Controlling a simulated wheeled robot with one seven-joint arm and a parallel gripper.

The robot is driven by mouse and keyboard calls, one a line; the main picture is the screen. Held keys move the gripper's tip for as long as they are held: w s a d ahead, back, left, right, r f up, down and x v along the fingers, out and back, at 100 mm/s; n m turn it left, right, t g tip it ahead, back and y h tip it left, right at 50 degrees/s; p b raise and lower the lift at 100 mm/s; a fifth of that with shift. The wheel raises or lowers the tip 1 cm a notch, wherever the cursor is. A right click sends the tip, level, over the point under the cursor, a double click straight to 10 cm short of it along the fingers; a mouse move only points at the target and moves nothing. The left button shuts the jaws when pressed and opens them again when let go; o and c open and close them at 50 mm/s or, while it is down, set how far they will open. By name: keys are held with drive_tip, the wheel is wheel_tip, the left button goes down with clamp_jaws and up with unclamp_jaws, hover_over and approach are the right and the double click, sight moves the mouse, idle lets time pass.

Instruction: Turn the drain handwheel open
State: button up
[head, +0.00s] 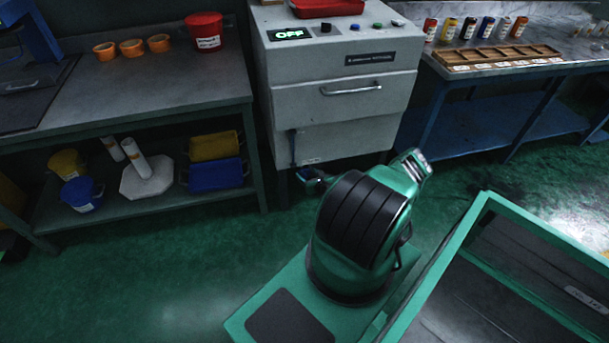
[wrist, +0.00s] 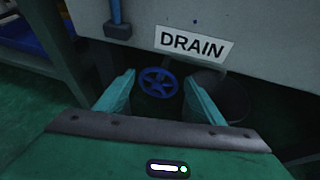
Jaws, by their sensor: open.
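The drain handwheel (wrist: 158,83) is a small blue spoked wheel below a white DRAIN label (wrist: 194,43) on a grey cabinet front. In the wrist view my gripper (wrist: 160,93) is open, its two green fingers to the left and right of the wheel. The wheel shows in the gap between them, apart from both fingers in the picture; how far ahead of the tips it is I cannot tell.
A dark round bucket-like shape (wrist: 225,95) is to the right, behind the right finger. A shelved bench (head: 130,90) stands left and a blue-framed bench (head: 480,95) right. Green floor lies between.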

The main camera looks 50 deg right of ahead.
drive_tip(key=shift+x, duration=1.05)
drive_tip(key=c, duration=0.7)
drive_tip(key=shift+c, duration=0.2)
